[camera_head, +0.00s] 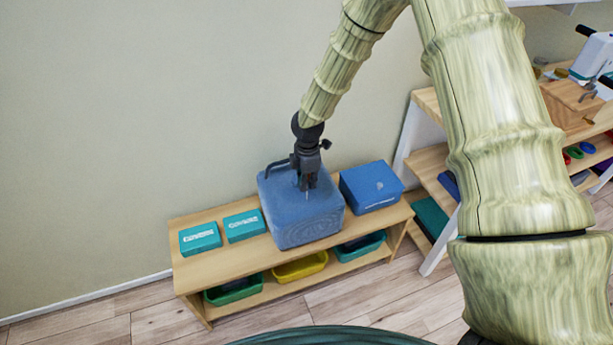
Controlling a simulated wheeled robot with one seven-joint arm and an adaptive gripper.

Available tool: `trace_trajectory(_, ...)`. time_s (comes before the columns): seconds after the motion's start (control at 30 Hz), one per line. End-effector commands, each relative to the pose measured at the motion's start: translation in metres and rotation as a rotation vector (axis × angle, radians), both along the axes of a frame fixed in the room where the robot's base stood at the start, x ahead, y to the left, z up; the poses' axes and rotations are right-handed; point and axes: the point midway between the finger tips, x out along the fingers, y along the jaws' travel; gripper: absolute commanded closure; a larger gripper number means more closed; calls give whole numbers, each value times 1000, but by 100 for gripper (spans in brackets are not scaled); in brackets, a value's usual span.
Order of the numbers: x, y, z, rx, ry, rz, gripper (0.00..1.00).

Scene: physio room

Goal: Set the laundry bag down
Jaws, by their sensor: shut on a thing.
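The laundry bag (305,218) is a blue, boxy bag with a mesh-like front. It is at the middle of a low wooden bench (190,274), between teal boxes and a blue box. My gripper (306,187) is dark and points down at the top of the bag, shut on it. The exact grip point is small and partly hidden by the fingers. The bag looks upright, with its lower front edge over the bench top. I cannot tell whether its base touches the wood.
Two teal boxes (200,238) (244,225) lie left of the bag. A blue box (371,187) stands close on its right. Green (233,291), yellow (300,268) and teal (359,247) bins sit on the shelf below. A wooden rack (432,172) stands at right; the wall is behind.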

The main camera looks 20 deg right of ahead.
Motion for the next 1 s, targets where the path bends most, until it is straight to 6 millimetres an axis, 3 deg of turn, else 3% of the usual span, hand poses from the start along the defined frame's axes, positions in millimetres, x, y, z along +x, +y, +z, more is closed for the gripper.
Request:
trace_trajectory(0.3, 2, 0, 1, 1, -5, 0, 100)
trace_trajectory(0.33, 0, 0, -1, 0, -1, 0, 83)
trace_trajectory(0.43, 0, 0, -1, 0, -1, 0, 67)
trace_trajectory(0.8, 0, 0, 2, 0, -1, 0, 67)
trace_trajectory(1.0, 1, 0, 20, 1, -4, -1, 67)
